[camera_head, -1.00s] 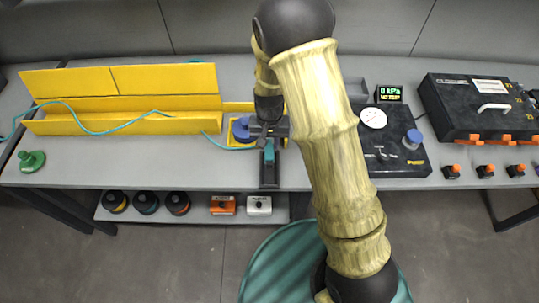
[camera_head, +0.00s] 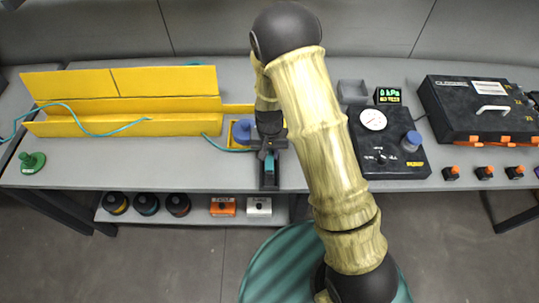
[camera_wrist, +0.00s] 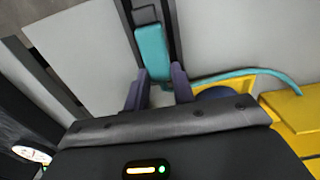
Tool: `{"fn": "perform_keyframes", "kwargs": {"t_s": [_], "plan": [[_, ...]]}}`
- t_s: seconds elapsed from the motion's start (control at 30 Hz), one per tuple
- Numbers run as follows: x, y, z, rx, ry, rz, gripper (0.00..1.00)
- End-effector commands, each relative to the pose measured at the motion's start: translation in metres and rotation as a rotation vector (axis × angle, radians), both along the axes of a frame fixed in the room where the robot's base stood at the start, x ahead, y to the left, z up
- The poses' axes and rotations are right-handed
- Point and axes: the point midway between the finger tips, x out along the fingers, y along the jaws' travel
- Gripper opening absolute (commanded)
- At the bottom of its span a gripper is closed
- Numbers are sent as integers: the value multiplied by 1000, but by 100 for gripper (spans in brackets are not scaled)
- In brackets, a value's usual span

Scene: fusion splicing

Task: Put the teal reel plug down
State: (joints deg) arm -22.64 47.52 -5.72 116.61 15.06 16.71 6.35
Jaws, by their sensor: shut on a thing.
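The teal reel plug (camera_head: 269,167) is a long teal block. My gripper (camera_head: 268,148) is shut on its near end. In the wrist view, the dark fingers (camera_wrist: 160,92) stand on either side of the end of the teal plug (camera_wrist: 152,50). The plug lies lengthwise over a narrow dark channel (camera_head: 269,186) at the table's front edge, between its side walls. I cannot tell whether it touches the channel floor. A teal cable (camera_wrist: 245,73) runs from beside the fingers towards the yellow tray.
A yellow tray (camera_head: 237,108) with a blue knob (camera_head: 242,131) stands just left of my gripper. A long yellow trough (camera_head: 175,125) carries cable further left. A black gauge panel (camera_head: 395,163) stands on the right.

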Motion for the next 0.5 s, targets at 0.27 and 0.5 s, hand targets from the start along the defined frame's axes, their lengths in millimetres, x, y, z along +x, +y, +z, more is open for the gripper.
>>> {"fn": "perform_keyframes", "kwargs": {"t_s": [0.27,0.5], "plan": [[1,0,-20,0,-1,-1,0],[1,0,-21,0,-2,0,0]]}}
